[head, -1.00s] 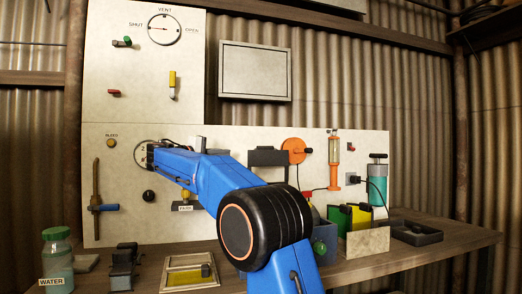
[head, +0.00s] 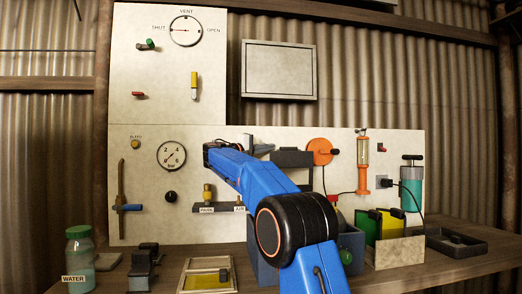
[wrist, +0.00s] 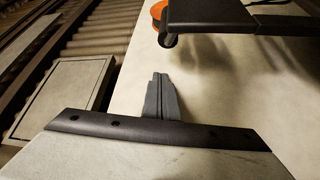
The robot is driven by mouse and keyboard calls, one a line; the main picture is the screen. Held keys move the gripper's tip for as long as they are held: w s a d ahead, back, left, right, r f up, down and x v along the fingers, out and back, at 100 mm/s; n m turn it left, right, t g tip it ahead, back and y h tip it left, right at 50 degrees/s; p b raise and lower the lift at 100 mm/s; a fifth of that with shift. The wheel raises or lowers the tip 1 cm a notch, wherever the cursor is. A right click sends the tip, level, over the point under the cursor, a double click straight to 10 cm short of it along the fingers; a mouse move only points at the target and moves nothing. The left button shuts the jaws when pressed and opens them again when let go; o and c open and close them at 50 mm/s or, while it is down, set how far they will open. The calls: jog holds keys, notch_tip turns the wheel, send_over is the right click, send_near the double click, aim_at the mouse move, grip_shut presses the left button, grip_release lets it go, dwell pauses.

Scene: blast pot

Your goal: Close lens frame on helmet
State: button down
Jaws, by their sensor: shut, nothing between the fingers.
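My gripper shows in the wrist view, its two grey fingers (wrist: 160,82) together and empty in front of the pale panel. In the head view my blue arm reaches up to the panel, and its end hides part of it. A dark, flat framed piece (head: 292,158) is mounted on the panel beside the orange wheel. It also shows at the top of the wrist view (wrist: 225,18), apart from my fingers. I cannot tell whether it is the lens frame. No helmet can be clearly made out; my arm hides part of that area.
A grey box (head: 279,70) is on the wall above. The orange wheel (head: 320,146), a gauge (head: 171,155) and an orange cylinder (head: 363,165) are on the panel. A water jar (head: 79,252), a pale framed tray (head: 190,284) and yellow-green plates (head: 390,224) stand on the bench.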

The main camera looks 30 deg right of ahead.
jog(key=shift+s+d+f, duration=0.15)
jog(key=shift+s+f, duration=0.1)
jog(key=shift+s, duration=0.7)
jog(key=shift+s+d+f, duration=0.15)
jog(key=shift+s+f, duration=0.05)
jog(key=shift+s, duration=0.7)
jog(key=shift+s, duration=0.15)
